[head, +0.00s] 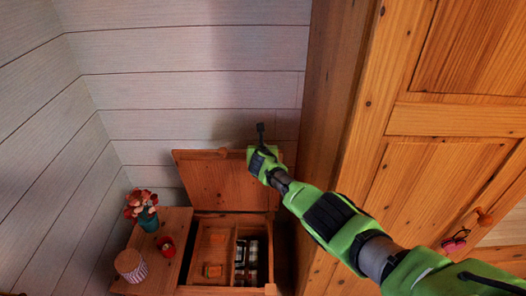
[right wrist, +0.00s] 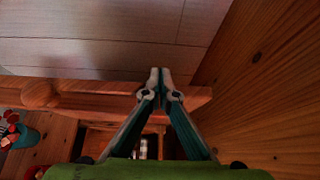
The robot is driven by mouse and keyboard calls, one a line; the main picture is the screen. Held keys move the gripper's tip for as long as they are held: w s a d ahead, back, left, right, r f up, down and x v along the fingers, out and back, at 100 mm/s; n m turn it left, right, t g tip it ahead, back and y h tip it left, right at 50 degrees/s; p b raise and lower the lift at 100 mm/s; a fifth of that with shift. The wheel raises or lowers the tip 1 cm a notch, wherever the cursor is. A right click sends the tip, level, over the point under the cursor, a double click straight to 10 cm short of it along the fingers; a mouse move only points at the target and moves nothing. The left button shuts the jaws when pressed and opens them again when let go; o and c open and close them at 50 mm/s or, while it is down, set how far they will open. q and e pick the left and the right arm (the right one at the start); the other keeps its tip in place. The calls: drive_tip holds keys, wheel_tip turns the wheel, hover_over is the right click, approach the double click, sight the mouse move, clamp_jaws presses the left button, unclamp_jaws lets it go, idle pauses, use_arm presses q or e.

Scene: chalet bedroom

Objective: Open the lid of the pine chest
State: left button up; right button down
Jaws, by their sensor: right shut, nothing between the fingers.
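The pine chest (head: 193,291) stands against the white plank wall, beside the wardrobe. The compartments inside are exposed. My right gripper (head: 261,128) is shut and empty at the lid's upper right corner. In the right wrist view its closed fingertips (right wrist: 160,72) overlap the lid's edge (right wrist: 115,102), right of the knob (right wrist: 38,94); whether they touch is unclear. My left gripper is not in view.
A tall pine wardrobe (head: 395,170) closes off the right.

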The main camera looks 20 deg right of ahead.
drive_tip(key=shift+s+a, duration=0.3)
drive_tip(key=shift+s, duration=0.25)
drive_tip(key=shift+v, duration=1.15)
drive_tip(key=v, duration=0.8)
drive_tip(key=shift+s+r, duration=0.15)
drive_tip(key=shift+r, duration=0.25)
